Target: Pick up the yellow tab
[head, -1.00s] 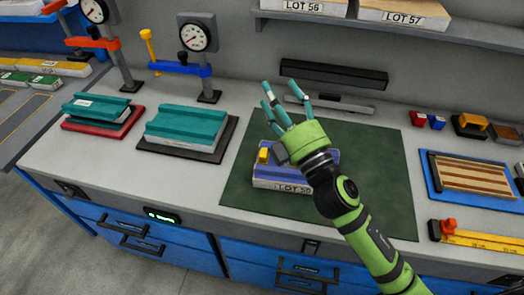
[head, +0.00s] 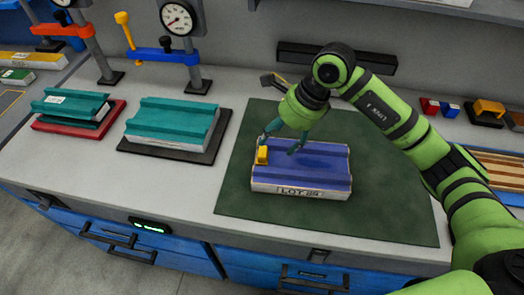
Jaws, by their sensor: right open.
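The yellow tab (head: 262,155) is a small block standing on the left end of a blue-topped panel (head: 310,165) with a white "LOT" label on its front. The panel lies on the green mat (head: 392,215). My right gripper (head: 280,145) points down over the left end of the panel, its teal fingers spread open. One finger is just behind the tab and the other is to its right, near the panel's back edge. Nothing is between the fingers. I cannot tell whether a finger touches the tab. My left gripper is out of view.
Teal panels stand on a black plate (head: 214,150) and a red plate (head: 78,131) at left. Small red and blue blocks (head: 449,109) sit at right. The mat's front is clear.

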